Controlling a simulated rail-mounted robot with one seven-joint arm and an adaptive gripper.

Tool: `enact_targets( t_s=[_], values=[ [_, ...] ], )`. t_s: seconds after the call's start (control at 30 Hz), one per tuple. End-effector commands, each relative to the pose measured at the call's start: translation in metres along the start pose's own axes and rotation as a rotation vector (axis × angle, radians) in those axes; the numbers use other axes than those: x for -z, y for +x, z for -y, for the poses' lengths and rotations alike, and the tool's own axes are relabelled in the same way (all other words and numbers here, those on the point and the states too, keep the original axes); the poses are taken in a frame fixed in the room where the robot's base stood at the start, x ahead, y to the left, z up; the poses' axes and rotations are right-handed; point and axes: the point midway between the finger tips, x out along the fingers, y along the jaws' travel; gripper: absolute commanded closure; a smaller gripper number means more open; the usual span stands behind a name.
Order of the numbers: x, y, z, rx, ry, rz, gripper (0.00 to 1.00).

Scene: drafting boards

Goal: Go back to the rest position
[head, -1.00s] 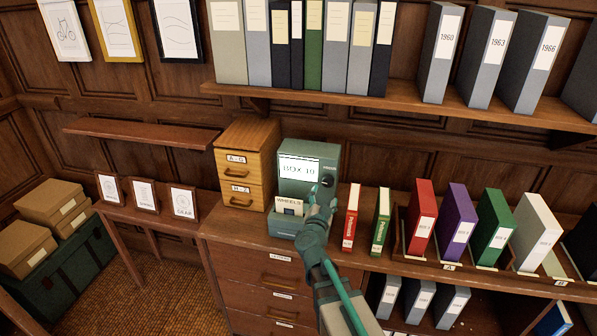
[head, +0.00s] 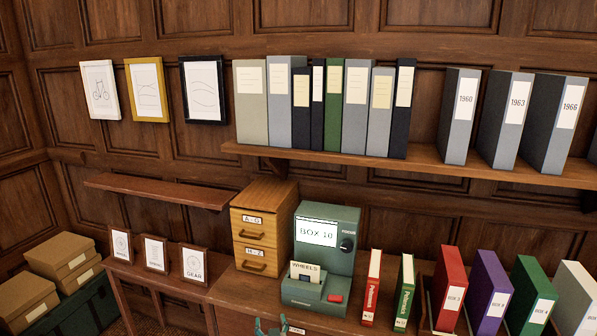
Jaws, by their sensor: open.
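My gripper (head: 270,328) shows only in part at the bottom edge of the head view, as teal fingers in front of the cabinet. The fingers are apart and nothing shows between them. It is below and in front of the green machine (head: 336,238), not touching it. The machine's display reads "BOX 10", with a dark round knob (head: 347,244) to its right. A card marked "WHEELS" (head: 306,272) stands in its front part, beside a red button (head: 335,298). The rest of my arm is out of view.
A wooden drawer box (head: 264,229) stands left of the machine. A red book (head: 372,288) and a green book (head: 404,292) stand to its right, then coloured binders (head: 449,290). A shelf (head: 430,160) with grey binders (head: 460,116) hangs above. Small framed cards (head: 155,253) stand at left.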

Motion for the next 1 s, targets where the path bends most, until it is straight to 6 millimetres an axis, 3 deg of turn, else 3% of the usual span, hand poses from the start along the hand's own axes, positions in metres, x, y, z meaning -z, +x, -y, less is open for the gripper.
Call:
enact_targets(
  t_s=[0.1,0.23,0.47,0.57,0.77,0.9,1.0],
  values=[
    [-0.041,-0.007,0.028,0.077,-0.07,0.059,0.31],
    [-0.083,-0.017,0.038,0.142,-0.113,0.145,0.31],
    [-0.168,-0.045,0.011,0.207,-0.096,0.381,0.31],
    [-0.213,-0.067,-0.006,0.226,-0.076,0.519,0.31],
    [-0.316,-0.143,-0.05,0.23,-0.011,0.881,0.31],
    [-0.376,-0.214,-0.081,0.192,0.05,1.153,0.31],
    [-0.409,-0.272,-0.101,0.146,0.094,1.353,0.31]
  ],
)
